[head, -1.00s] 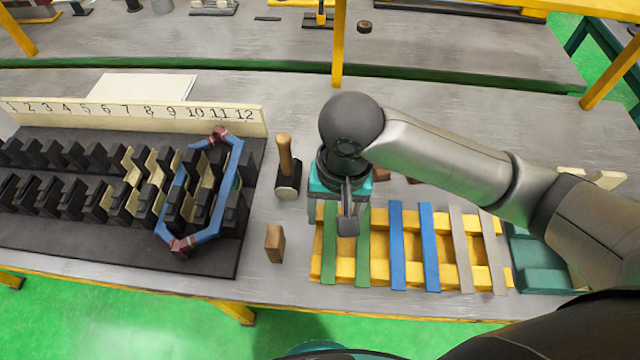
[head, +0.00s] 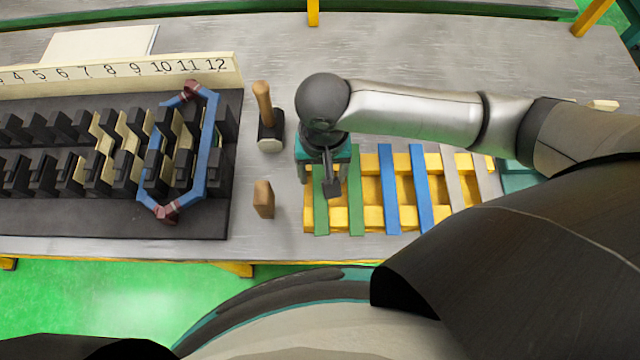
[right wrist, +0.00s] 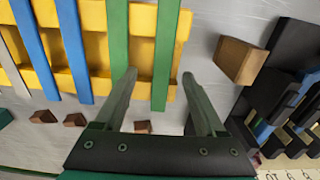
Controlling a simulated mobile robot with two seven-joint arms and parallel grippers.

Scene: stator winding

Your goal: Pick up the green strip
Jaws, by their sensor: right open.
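Two green strips lie across the yellow slatted rack: the outer left one (head: 321,215) and one beside it (head: 355,205). In the right wrist view the outer green strip (right wrist: 166,50) shows between the fingers' lines, and the other (right wrist: 118,35) is left of it, partly behind a finger. My right gripper (head: 332,188) is over the left end of the rack; it also shows in the right wrist view (right wrist: 159,78), open and empty. I cannot tell its height above the strips. My left gripper is not in view.
Blue strips (head: 389,190) and grey strips (head: 486,180) share the yellow rack (head: 370,216). A wooden block (head: 263,199) and a hammer (head: 270,130) stand left of it. The black stator fixture (head: 100,215) with a blue coil (head: 213,150) is further left.

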